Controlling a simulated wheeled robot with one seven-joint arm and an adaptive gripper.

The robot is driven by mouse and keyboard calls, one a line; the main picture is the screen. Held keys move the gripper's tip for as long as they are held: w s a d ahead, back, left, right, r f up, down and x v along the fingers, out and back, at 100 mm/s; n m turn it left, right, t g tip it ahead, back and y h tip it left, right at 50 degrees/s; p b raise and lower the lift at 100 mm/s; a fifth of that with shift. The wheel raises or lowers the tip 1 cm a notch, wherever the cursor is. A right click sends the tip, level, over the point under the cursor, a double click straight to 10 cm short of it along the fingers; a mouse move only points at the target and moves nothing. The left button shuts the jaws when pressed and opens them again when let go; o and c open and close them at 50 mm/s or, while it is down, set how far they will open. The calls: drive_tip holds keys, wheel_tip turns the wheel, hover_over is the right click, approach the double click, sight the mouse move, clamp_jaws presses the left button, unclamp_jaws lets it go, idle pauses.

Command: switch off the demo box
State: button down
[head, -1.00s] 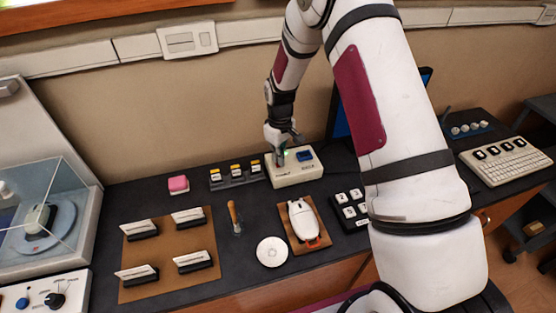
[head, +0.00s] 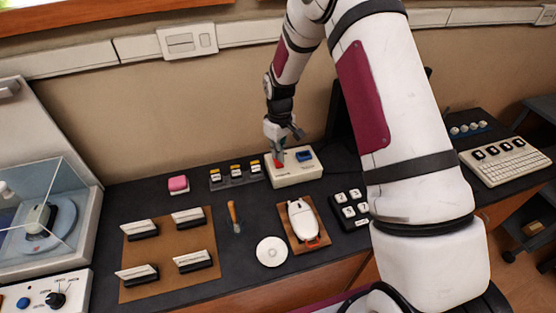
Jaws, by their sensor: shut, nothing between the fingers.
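The demo box (head: 297,174) is a small cream box near the back of the dark bench. A blue part (head: 304,155) sits on the right of its top, and a red part (head: 279,162) shows on the left of its top. No green light shows on it. My gripper (head: 281,147) is shut and empty, pointing down just above the left part of the box. I cannot tell whether its fingertips touch the box. The gripper hides some of the box's back left top.
A pink block (head: 178,184), white mouse (head: 302,221), white disc (head: 272,252) and keypad (head: 349,208) lie nearby. A dark screen behind is partly hidden by my arm.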

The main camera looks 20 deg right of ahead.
drive_tip(key=shift+r+p, duration=0.3)
drive_tip(key=shift+r, duration=2)
wheel_tip(320, 180, up, 12)
drive_tip(key=m+t, duration=0.1)
hover_over(279, 164)
drive_tip(key=s, duration=0.4)
drive_tip(key=s+r+m+t, duration=0.2)
drive_tip(key=s+r, duration=0.5)
drive_tip(key=r, duration=0.4)
drive_tip(key=s+r+m+t, duration=0.1)
drive_tip(key=s+r, duration=0.3)
drive_tip(key=s, duration=0.6)
drive_tip(key=s+r+m+t, duration=0.1)
drive_tip(key=s+r+m, duration=0.1)
drive_tip(key=s, duration=0.9)
drive_tip(key=shift+s+r+t, duration=0.3)
drive_tip(key=shift+r, duration=0.6)
